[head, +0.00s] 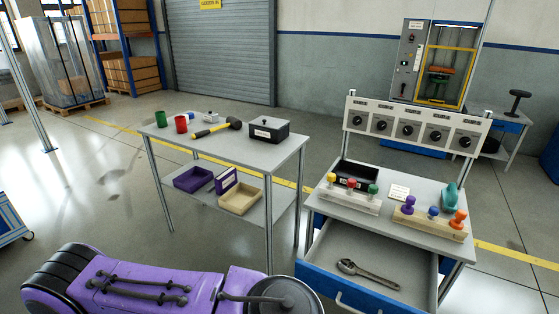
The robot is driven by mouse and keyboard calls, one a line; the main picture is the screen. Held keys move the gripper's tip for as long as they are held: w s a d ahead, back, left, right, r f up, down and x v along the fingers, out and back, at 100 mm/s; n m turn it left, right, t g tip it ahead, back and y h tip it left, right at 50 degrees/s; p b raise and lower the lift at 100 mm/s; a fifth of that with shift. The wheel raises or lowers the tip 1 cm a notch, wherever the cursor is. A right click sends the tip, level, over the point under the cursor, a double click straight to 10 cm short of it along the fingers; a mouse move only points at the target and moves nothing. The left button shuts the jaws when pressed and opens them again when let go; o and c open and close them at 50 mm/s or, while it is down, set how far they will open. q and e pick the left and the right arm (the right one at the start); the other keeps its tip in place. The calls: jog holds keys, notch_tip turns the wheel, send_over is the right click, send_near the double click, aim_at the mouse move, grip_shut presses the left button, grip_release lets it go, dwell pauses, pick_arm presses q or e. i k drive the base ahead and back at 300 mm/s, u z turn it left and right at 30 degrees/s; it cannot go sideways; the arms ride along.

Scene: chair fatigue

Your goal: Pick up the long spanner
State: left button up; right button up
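A dark metal spanner (368,274) lies flat in the open drawer (385,257) under the right-hand table. It lies on the drawer's bare grey floor near the front, with its wider head at the left and its handle pointing to the right. Nothing covers it. Neither of my grippers shows in the head view. A purple and black part of my own body fills the lower left, left of the drawer.
The right-hand table (400,217) carries coloured knobs on stands and a black tray (358,176), below a dial panel (410,126). Floor shows between the tables.

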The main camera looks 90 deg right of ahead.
aim_at(368, 275)
jog(key=k, duration=2.05)
jog(key=z, duration=1)
